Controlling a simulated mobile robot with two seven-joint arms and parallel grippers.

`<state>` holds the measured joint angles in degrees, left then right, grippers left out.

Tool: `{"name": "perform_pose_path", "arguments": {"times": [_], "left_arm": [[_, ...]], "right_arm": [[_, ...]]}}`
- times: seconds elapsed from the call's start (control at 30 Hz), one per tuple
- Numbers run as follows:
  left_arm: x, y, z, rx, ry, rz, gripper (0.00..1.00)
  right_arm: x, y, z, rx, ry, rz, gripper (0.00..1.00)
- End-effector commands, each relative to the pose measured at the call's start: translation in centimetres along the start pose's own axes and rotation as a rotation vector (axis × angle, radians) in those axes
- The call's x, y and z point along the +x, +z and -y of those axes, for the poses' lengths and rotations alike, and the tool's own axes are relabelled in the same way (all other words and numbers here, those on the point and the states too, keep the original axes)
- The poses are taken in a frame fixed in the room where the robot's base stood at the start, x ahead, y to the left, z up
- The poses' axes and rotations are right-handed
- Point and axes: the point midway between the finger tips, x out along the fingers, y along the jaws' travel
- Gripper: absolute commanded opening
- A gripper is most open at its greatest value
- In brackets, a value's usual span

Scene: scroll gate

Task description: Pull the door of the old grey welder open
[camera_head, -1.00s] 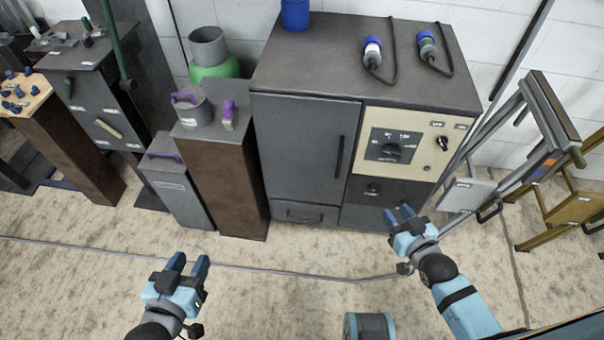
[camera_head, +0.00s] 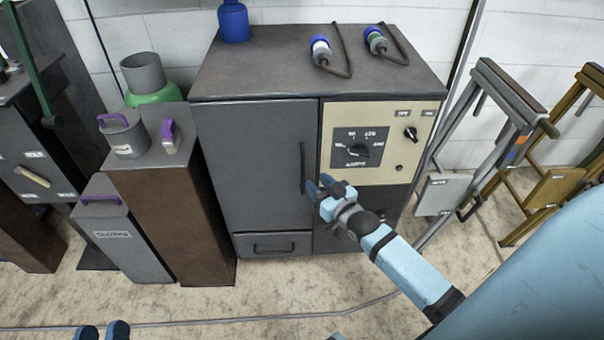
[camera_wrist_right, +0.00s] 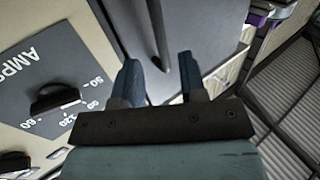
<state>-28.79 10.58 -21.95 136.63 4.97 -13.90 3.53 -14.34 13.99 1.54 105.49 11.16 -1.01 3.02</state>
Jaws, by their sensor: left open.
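The old grey welder (camera_head: 420,75) stands against the wall in the head view. Its grey door (camera_head: 250,165) is shut, with a dark vertical handle (camera_head: 302,168) near its right edge. My right gripper (camera_head: 320,186) is open just beside the handle's lower part. In the right wrist view the handle (camera_wrist_right: 158,35) lies ahead of the open right gripper (camera_wrist_right: 158,72), in line with the gap between its fingers; whether it is between the tips I cannot tell.
A beige dial panel (camera_head: 382,130) is right of the door, and a drawer (camera_head: 273,246) is below. A brown pedestal (camera_head: 165,220) and a grey box (camera_head: 130,245) stand left. A folding stand (camera_head: 515,110) is right. A cable (camera_head: 220,322) crosses the floor.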

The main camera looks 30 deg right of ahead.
Motion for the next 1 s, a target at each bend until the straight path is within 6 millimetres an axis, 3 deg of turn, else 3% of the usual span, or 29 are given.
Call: {"name": "perform_pose_path", "arguments": {"times": [0.1, 0.3, 0.5, 0.77, 0.93, 1.0], "left_arm": [[0.1, -0.7, -0.5, -0.009, 0.023, -0.058, 0.43], [0.2, -2.2, -1.2, -0.021, 0.051, -0.13, 0.43], [0.2, -2.8, -1.6, -0.027, 0.063, -0.158, 0.43], [0.2, -2.9, -1.6, -0.029, 0.065, -0.162, 0.43], [0.2, -2.9, -1.6, -0.029, 0.065, -0.161, 0.43], [0.2, -2.9, -1.6, -0.029, 0.065, -0.16, 0.43]], "right_arm": [[2.6, 0.2, 0.0, 0.001, 0.0, -0.002, 0.39], [5.5, 0.2, 0.1, 0.001, 0.0, -0.001, 0.39], [6.7, 0.0, 0.1, 0.001, 0.0, 0.0, 0.39], [6.7, 0.0, 0.1, 0.001, 0.0, 0.001, 0.39], [6.7, 0.0, 0.1, 0.0, 0.0, 0.001, 0.0], [6.7, 0.0, 0.1, 0.0, 0.0, 0.001, 0.0]]}}
